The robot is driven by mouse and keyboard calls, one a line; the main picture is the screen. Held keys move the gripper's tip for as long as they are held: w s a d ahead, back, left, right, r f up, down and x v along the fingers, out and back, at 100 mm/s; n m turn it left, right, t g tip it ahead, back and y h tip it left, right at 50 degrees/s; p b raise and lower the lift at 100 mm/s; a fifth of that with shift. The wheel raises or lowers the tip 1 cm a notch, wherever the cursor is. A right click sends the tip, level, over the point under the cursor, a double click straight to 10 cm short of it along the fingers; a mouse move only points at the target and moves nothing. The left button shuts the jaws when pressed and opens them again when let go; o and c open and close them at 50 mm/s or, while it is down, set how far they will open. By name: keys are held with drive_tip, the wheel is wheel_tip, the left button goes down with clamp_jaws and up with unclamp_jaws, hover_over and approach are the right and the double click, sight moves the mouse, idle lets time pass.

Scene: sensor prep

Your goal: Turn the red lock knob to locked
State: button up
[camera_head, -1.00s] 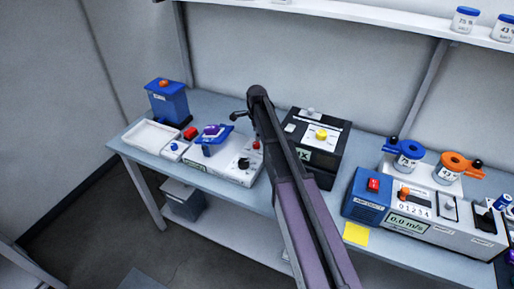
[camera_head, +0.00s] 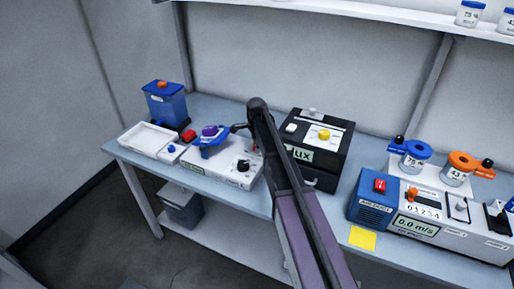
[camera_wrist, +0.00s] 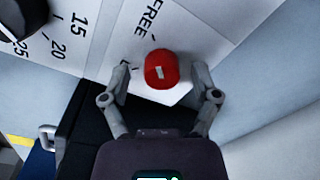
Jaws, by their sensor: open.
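The red lock knob (camera_wrist: 161,69) is a round red cap with a small pale mark on top, on a white panel in the wrist view. The word FREE (camera_wrist: 148,18) is printed beside it, with a short tick; a second label is largely hidden. My gripper (camera_wrist: 161,77) is open, with one finger on each side of the knob and visible gaps between. In the head view the white instrument box (camera_head: 228,176) with a black dial stands on the bench, and my arm hides most of the knob's area.
A black dial (camera_wrist: 22,14) with a printed number scale lies near the knob. A black lux box (camera_head: 320,140) stands right of my arm. A blue-and-purple device (camera_head: 210,137) is by the white box. A blue air duct unit (camera_head: 372,198) stands farther right.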

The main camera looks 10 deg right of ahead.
clamp_jaws()
drive_tip(key=shift+d, duration=0.2)
drive_tip(key=shift+a, duration=0.15)
